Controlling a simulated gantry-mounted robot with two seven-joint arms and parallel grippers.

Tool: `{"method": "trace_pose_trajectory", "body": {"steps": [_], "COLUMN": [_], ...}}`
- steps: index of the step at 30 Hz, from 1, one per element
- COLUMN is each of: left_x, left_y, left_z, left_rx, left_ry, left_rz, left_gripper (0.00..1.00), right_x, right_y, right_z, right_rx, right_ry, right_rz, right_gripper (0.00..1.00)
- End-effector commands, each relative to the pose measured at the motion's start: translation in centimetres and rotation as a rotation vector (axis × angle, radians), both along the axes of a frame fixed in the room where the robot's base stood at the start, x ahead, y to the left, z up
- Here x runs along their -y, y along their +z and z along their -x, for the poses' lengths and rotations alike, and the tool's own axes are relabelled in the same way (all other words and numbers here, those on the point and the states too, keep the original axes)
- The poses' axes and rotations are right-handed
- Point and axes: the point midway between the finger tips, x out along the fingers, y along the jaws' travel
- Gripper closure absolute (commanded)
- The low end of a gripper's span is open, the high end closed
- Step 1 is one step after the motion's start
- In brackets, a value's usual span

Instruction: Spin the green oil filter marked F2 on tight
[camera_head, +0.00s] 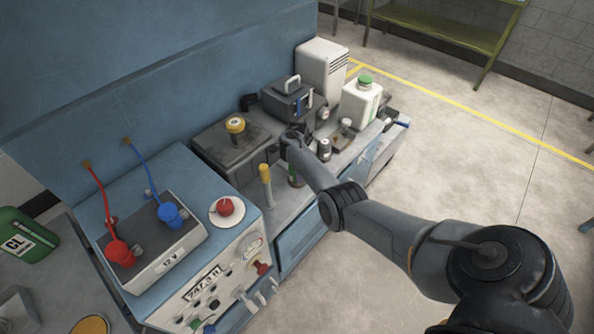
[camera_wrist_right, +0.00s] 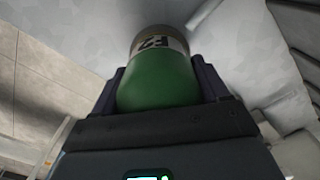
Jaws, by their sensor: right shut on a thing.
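The green oil filter marked F2 (camera_wrist_right: 158,80) sits between the two fingers of my right gripper (camera_wrist_right: 160,88) in the right wrist view. The gripper is shut on its green body. The F2 label is upside down on a pale band, with a tan end beyond it. The filter's far end and any thread or seat are hidden. In the head view my right arm comes in from the right and its wrist ends over the bench; the gripper's fingers cannot be made out there. My left gripper is not in view.
A yellow-topped part (camera_head: 235,125) stands on a grey block (camera_head: 222,152) left of my wrist. A yellow-handled tool (camera_head: 265,175) stands nearby. A white jug with a green cap (camera_head: 362,100) and a dark case (camera_head: 288,98) are behind. A red ball-like thing (camera_head: 225,206) lies on a white dish.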

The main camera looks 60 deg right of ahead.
Motion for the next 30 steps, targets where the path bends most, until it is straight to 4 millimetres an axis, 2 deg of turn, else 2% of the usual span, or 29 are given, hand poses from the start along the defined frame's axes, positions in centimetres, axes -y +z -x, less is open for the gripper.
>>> {"method": "trace_pose_trajectory", "body": {"steps": [1, 6, 13, 17, 30], "left_x": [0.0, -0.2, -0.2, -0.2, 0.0], "left_y": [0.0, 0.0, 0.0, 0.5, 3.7], "left_z": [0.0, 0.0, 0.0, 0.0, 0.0], "left_rx": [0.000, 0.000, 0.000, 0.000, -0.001], "left_ry": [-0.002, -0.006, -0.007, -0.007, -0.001], "left_rz": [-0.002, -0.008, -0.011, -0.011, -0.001], "left_gripper": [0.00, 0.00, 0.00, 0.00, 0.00], "right_x": [0.4, 0.3, 0.1, 0.2, 0.4], "right_y": [0.0, 0.0, 0.1, 0.9, 8.0], "right_z": [0.2, 0.2, 0.1, 0.0, 0.2], "right_rx": [-0.002, -0.001, 0.000, 0.001, -0.001], "right_ry": [-0.011, -0.005, -0.001, 0.001, -0.003], "right_rz": [0.004, 0.003, 0.001, 0.002, 0.005], "right_gripper": [0.24, 0.00, 0.00, 0.00, 0.00]}}
